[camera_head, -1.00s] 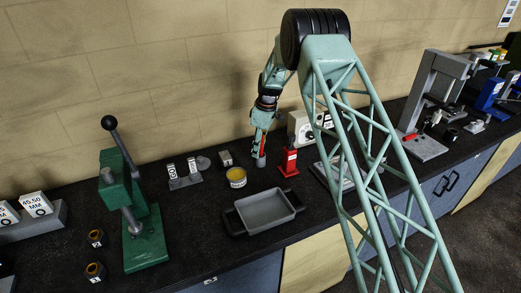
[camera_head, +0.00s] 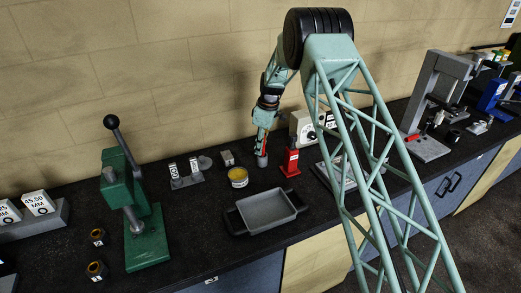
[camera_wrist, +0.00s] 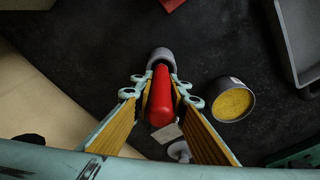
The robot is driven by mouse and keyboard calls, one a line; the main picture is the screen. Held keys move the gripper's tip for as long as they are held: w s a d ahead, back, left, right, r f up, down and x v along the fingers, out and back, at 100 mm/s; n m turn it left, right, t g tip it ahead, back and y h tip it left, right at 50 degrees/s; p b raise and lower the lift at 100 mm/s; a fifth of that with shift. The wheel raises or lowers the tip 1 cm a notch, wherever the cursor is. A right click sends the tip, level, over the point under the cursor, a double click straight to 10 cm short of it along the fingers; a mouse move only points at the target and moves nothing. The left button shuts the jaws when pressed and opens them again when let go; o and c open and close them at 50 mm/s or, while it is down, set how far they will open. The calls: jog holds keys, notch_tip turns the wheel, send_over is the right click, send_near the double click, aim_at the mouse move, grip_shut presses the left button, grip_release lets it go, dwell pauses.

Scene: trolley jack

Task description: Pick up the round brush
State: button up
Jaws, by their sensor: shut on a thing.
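The round brush has a red handle (camera_wrist: 160,95) and a grey round end (camera_wrist: 163,58). In the wrist view it lies between the fingers of my gripper (camera_wrist: 163,84), which are shut on the handle. In the head view my gripper (camera_head: 263,143) points down over the bench, and the brush's grey end (camera_head: 262,161) shows below the fingers. The end is at or very near the bench top; I cannot tell if there is a gap. Most of the handle is hidden by the fingers in the head view.
A tin with yellow contents (camera_head: 238,177) and a grey tray (camera_head: 265,211) stand nearby. A red jack (camera_head: 290,161) is close on the right. A green press (camera_head: 140,215) stands at left.

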jog(key=shift+r+b, duration=0.85)
jog(key=shift+r, duration=4)
jog(key=shift+s, duration=0.1)
